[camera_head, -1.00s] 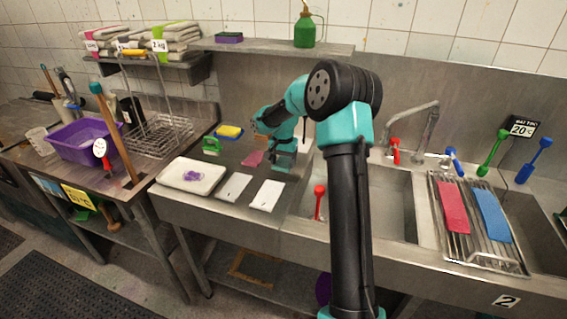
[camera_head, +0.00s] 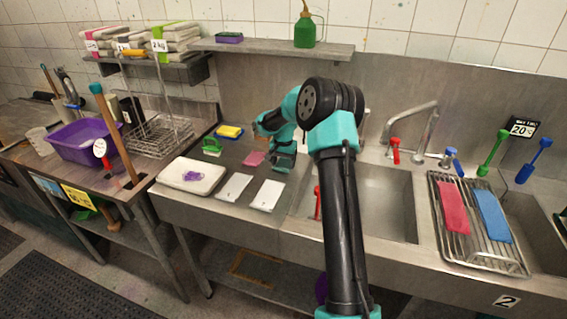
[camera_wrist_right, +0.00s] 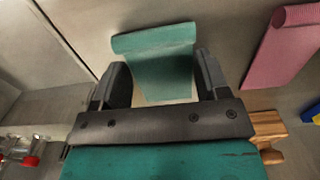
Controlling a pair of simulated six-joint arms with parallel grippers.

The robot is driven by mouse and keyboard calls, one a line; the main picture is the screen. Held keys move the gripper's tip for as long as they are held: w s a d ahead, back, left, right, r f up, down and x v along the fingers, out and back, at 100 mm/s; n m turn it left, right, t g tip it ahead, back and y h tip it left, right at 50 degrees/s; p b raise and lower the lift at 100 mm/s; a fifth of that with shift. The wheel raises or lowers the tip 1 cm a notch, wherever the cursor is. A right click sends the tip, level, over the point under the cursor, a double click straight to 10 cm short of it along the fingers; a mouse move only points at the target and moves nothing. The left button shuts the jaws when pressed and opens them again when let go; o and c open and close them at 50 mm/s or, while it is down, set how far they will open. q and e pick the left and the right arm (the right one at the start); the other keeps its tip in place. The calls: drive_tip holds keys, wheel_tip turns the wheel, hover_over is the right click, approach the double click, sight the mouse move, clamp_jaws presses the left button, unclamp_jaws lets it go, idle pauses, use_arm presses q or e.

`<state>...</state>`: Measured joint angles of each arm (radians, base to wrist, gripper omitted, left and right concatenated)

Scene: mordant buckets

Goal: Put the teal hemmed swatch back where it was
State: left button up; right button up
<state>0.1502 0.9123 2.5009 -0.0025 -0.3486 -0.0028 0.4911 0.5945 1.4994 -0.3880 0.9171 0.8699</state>
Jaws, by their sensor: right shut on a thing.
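My right gripper (camera_head: 283,166) is low over the steel counter, left of the sink, beside a pink swatch (camera_head: 254,158). In the right wrist view the right gripper (camera_wrist_right: 160,72) is shut on the teal swatch (camera_wrist_right: 155,55), which extends beyond the fingertips with its far edge curled. Whether the teal swatch touches the counter I cannot tell. The pink swatch (camera_wrist_right: 283,50) lies to its right with a rolled end, apart from it. In the head view the teal swatch cannot be told from my teal gripper. My left gripper is not in view.
Two white cards (camera_head: 235,187) lie in front of the gripper. A white tray (camera_head: 210,190) with a purple piece is to their left. A yellow sponge (camera_head: 229,131) lies behind. The sink (camera_head: 390,200) is to the right, then a rack (camera_head: 470,250) with red and blue strips.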

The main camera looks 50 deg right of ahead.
sight(284, 166)
drive_tip(key=shift+f, duration=0.2)
drive_tip(key=o, duration=0.9)
drive_tip(key=shift+r, duration=0.1)
wheel_tip(284, 166, up, 12)
idle(0.4)
idle(0.5)
